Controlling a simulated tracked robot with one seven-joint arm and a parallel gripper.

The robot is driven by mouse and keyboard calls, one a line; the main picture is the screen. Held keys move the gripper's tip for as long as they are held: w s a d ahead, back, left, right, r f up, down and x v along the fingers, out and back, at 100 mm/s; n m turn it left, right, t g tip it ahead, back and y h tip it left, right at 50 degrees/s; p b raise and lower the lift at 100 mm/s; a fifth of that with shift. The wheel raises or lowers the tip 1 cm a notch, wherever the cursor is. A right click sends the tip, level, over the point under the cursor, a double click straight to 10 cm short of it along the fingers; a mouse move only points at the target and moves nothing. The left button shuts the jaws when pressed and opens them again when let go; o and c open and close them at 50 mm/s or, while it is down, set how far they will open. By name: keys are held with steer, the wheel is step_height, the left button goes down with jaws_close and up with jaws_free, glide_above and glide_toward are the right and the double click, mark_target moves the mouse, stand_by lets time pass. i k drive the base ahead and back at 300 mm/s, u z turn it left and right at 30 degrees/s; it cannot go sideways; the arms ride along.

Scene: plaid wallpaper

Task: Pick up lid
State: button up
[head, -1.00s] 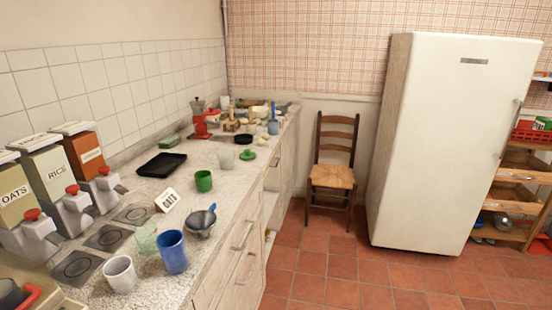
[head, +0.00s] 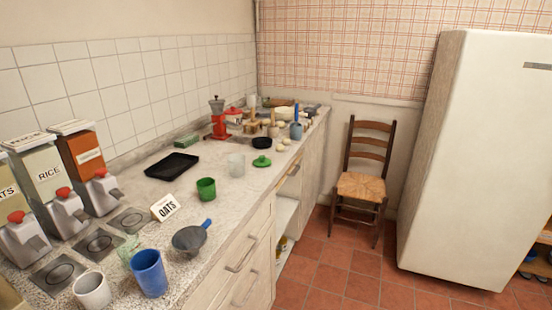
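A green lid (head: 262,161) with a small knob on top lies on the speckled countertop (head: 222,220), near its front edge. It sits right of a clear glass (head: 236,165) and in front of a small black bowl (head: 262,143). A red pot (head: 234,114) at the back of the counter also seems to have a lid on it, though it is small in view. My gripper is not in view.
Dispensers (head: 90,160) line the left. A chair (head: 361,185) and fridge (head: 475,160) stand right, with open floor between.

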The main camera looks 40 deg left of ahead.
mark_target(261, 161)
steer(key=u, duration=0.3)
steer(key=i, duration=1.05)
steer(key=u, duration=1.25)
steer(key=i, duration=1)
steer(key=u, duration=0.65)
steer(key=k, duration=0.9)
steer(key=u, duration=0.2)
steer(key=i, duration=0.9)
steer(key=z, duration=0.05)
